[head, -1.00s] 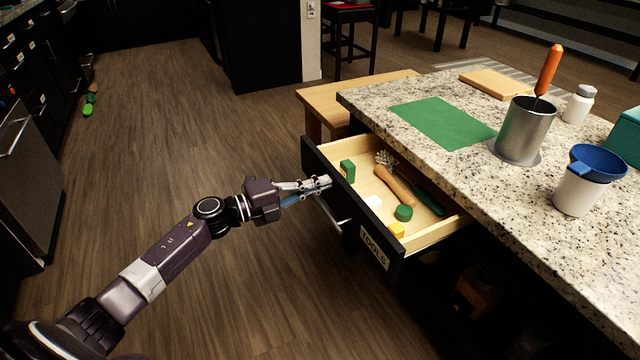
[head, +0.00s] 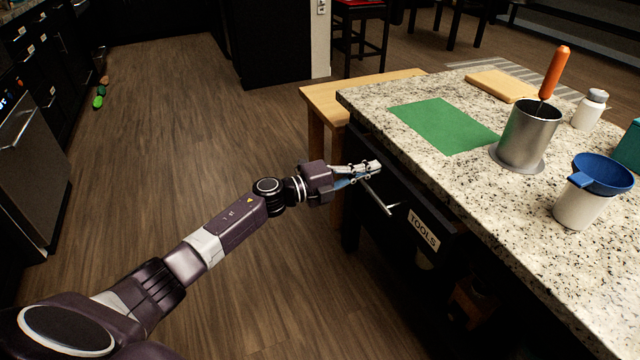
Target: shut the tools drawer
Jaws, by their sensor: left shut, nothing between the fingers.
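The tools drawer (head: 400,219) is in the counter's side, below the granite top, with its black front and a white TOOLS label (head: 423,230). Its front sits close under the counter edge, and its inside no longer shows. A silver bar handle (head: 377,198) runs along the front. My left gripper (head: 376,168) is shut and empty, with its fingertips at the far upper part of the drawer front, by the handle's far end. I cannot tell whether the tips touch it. My right gripper is not in view.
The granite counter (head: 450,185) holds a green mat (head: 443,124), a metal pot (head: 528,135) with an orange-handled tool, a white container with a blue funnel (head: 603,172), a white bottle (head: 590,109) and a cutting board (head: 501,86). A wooden bench (head: 318,98) stands beyond.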

